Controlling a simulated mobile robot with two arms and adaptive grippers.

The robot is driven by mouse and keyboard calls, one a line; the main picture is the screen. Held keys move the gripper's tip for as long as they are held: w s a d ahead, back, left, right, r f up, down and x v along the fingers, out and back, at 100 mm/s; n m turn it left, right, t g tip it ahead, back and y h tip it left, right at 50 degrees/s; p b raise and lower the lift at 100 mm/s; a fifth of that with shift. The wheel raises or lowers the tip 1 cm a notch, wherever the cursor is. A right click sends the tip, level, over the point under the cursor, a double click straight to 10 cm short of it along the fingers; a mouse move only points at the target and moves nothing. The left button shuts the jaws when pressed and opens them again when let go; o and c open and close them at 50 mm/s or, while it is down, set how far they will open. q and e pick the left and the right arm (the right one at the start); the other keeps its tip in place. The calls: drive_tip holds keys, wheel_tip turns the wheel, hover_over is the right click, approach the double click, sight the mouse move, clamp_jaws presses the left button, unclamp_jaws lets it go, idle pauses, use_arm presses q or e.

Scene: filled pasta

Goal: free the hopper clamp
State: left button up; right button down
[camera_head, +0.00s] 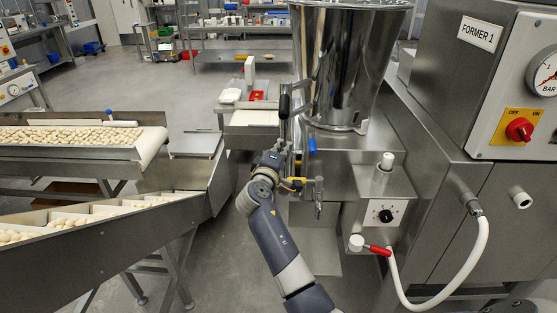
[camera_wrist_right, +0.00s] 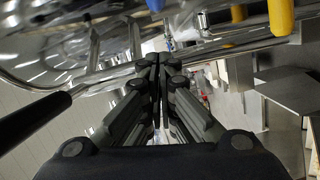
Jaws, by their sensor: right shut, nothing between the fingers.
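The steel hopper (camera_head: 345,60) stands on the forming machine. A lever with a black grip (camera_head: 284,106), which looks like the clamp's handle, stands upright at the hopper's lower left side. In the right wrist view a black grip (camera_wrist_right: 35,118) on a metal rod lies left of the fingers. My right gripper (camera_head: 290,138) is just below the lever in the head view. In the wrist view its fingers (camera_wrist_right: 157,68) are together and empty, close to a steel rod; I cannot tell whether they touch it. The clamp's catch is not clear. My left gripper is not in view.
A blue handle (camera_head: 312,145) is close to the gripper's right. A control box with a black knob (camera_head: 386,216) and a red-handled valve (camera_head: 379,250) with a white hose stand lower right. Conveyors of pasta (camera_head: 70,136) fill the left. A grey cabinet (camera_head: 480,130) bounds the right.

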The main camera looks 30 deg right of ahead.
sight(311, 145)
drive_tip(key=d, duration=0.1)
drive_tip(key=d+p, duration=0.1)
drive_tip(key=d, duration=0.1)
drive_tip(key=s+d+f, duration=0.1)
drive_tip(key=shift+d+p, duration=0.25)
drive_tip(key=shift+p, duration=0.1)
drive_tip(key=shift+w, duration=0.1)
